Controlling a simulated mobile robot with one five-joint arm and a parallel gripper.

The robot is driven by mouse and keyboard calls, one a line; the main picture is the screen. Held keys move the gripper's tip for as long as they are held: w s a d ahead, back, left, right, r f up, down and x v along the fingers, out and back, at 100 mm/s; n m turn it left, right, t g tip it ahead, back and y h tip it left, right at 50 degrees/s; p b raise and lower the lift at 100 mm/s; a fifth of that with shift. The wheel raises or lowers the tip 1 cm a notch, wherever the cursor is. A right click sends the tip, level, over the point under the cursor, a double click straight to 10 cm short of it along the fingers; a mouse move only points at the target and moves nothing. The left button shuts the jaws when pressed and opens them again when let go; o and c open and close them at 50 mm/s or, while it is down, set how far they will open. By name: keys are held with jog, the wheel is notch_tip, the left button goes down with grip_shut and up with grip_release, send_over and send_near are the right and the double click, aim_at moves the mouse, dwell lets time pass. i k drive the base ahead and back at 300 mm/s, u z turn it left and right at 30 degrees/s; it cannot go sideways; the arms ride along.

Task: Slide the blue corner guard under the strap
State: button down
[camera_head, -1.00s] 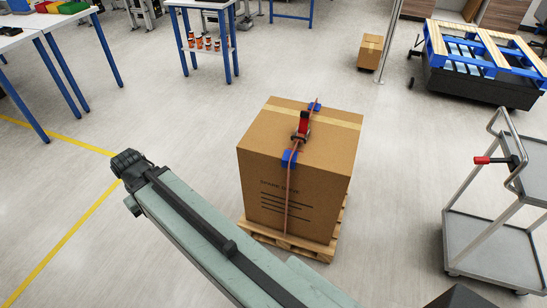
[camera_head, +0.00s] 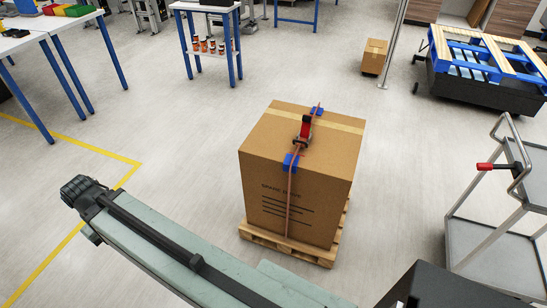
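A large brown cardboard box (camera_head: 320,170) stands on a small wooden pallet (camera_head: 327,255) in the middle of the floor. An orange-brown strap (camera_head: 288,205) runs over its top and down its front. One blue corner guard (camera_head: 291,163) sits at the front top edge, where the strap crosses. Another blue corner guard (camera_head: 317,111) sits at the far top edge. A red and dark ratchet buckle (camera_head: 305,130) is on the strap on top. My arm reaches across the lower left, apart from the box. No gripper fingers show.
A grey cart (camera_head: 490,250) with a red-ended handle stands at the right. A dark platform with a blue and wood pallet (camera_head: 490,60) and a small carton (camera_head: 374,56) are behind. Tables with blue legs (camera_head: 205,45) stand at the back left. Floor around the box is clear.

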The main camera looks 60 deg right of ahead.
aim_at(288, 160)
jog(key=i, duration=0.9)
jog(key=u, duration=0.05)
